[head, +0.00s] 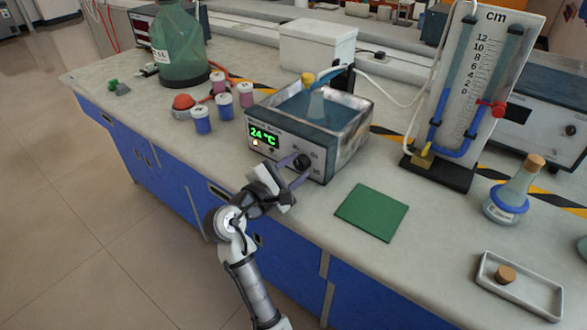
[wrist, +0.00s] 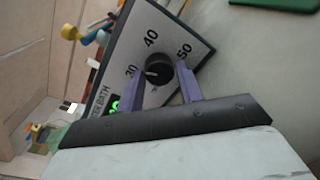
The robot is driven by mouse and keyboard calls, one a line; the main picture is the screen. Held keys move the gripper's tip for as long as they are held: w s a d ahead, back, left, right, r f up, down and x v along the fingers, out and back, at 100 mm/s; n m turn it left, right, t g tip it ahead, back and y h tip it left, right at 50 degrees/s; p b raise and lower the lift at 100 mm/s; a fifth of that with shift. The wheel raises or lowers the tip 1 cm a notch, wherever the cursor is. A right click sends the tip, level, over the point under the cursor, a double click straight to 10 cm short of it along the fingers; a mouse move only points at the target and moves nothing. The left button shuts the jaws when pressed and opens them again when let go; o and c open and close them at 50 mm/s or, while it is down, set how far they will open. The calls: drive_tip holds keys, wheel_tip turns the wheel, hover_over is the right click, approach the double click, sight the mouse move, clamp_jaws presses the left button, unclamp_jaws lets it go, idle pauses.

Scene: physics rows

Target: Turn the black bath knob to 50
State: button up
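The black bath knob (head: 302,161) is on the front panel of the water bath (head: 345,150), whose green display reads 24 °C. In the wrist view the knob (wrist: 158,68) sits among the labels 30, 40 and 50. Its pale mark points left, roughly toward 30. My gripper (head: 293,169) is in front of the panel. In the wrist view its two purple fingers (wrist: 162,80) are spread, one on each side of the knob, with small gaps showing. I cannot tell whether the fingertips reach fully over the knob.
A flask stands in the bath's water. A green mat (head: 372,212) lies right of the bath, with a white tray (head: 520,287) further right. Several small jars (head: 224,106) stand to the left. A manometer board (head: 470,90) stands behind right. The bench front edge is below my gripper.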

drive_tip(key=o, duration=0.3)
drive_tip(key=v, duration=1.3)
drive_tip(key=shift+s+a+r+b, duration=0.2)
drive_tip(key=shift+s+a+b, duration=0.05)
drive_tip(key=shift+s+b, duration=0.1)
